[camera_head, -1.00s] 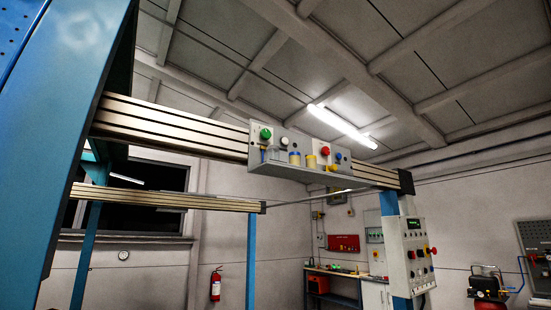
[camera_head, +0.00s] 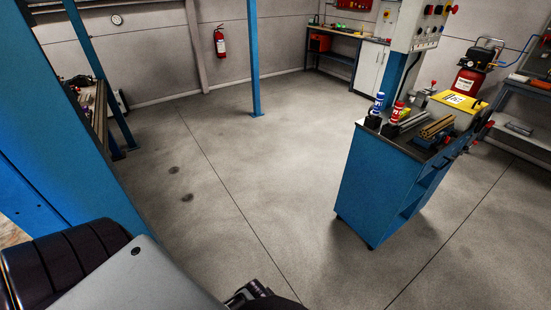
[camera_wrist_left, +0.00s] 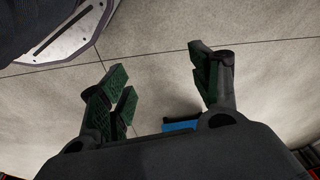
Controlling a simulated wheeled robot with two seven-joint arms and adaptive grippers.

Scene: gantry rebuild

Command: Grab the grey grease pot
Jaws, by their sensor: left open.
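I cannot make out a grey grease pot in the current views. The gantry shelf with several small pots, seen earlier, is out of the head view now. My left gripper (camera_wrist_left: 160,85) shows in the left wrist view with its green-padded fingers spread apart. Nothing is between them, and grey floor lies beyond. My right gripper is not in view.
A blue post (camera_head: 253,60) stands behind. The middle floor (camera_head: 240,180) is clear.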

